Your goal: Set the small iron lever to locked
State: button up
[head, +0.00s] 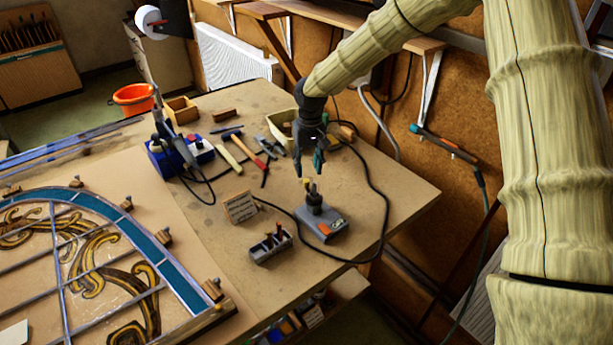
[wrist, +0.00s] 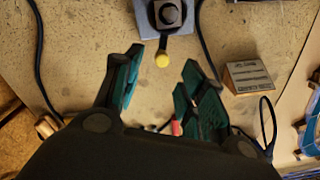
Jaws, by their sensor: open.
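The small lever unit has a grey base (head: 322,232) with a dark upright post (head: 314,203) and a yellow-tipped lever (head: 307,184). Orange and green patches show on the base. In the wrist view, the yellow tip (wrist: 162,60) points toward me from the round dark hub (wrist: 169,13); the rest of the base is cut off at the top edge. My gripper (head: 309,174) is open and points down just above the lever. In the wrist view, the yellow tip appears between the gripper's fingertips (wrist: 162,56). I cannot tell whether they touch it.
A small wooden sign (head: 241,207) and a grey box of tools (head: 270,248) stand left of the unit. A black cable (head: 383,215) loops around it. Hammers and other tools lie behind. The leaded panel (head: 90,260) fills the left front.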

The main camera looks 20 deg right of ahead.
aim_at(307, 180)
jog(key=shift+a+f+p, duration=0.2)
jog(key=shift+f+p, duration=0.75)
jog(key=shift+f, duration=1.75)
jog(key=shift+f, duration=0.1)
grip_shut()
